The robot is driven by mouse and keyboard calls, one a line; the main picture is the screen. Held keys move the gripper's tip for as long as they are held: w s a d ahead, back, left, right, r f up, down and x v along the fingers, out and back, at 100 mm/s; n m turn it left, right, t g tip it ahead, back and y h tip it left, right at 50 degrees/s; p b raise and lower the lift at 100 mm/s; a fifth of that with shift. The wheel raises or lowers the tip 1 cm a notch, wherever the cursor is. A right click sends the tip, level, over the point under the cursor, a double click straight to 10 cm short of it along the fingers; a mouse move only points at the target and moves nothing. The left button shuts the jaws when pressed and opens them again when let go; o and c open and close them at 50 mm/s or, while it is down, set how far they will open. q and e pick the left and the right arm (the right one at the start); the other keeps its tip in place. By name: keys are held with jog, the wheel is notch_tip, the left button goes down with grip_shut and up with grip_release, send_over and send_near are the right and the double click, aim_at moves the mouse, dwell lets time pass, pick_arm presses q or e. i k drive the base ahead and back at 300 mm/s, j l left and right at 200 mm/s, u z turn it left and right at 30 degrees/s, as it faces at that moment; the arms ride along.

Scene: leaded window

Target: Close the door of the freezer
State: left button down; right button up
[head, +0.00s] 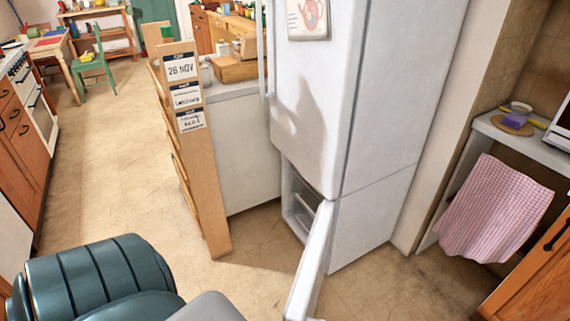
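A tall white fridge-freezer (312,105) stands right of centre in the head view, with its upper door shut. The freezer is the lower compartment (299,206), and its dark opening shows part of the inside and a shelf or drawer edge. The freezer door (313,262) is open and swung out toward me from its right-hand side. I see it nearly edge-on, and its near end reaches the bottom of the picture. Neither of my grippers is in view, and nothing is seen touching the door.
A wooden rack with date cards (190,125) stands left of the freezer opening, by a white counter unit (245,150). Tiled floor (115,175) is open further left. A checked cloth (495,208) hangs from a shelf at right. Orange-brown cabinets stand at both sides.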

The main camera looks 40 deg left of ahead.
aim_at(302, 302)
jog(key=i+l+u, duration=0.1)
jog(key=u, duration=0.3)
jog(key=i+l+u, duration=0.1)
jog(key=u, duration=0.25)
jog(key=i+l+u, duration=0.1)
jog(key=l+u, duration=0.15)
jog(key=u, duration=0.15)
jog(key=l+u, duration=0.15)
jog(key=u, duration=0.2)
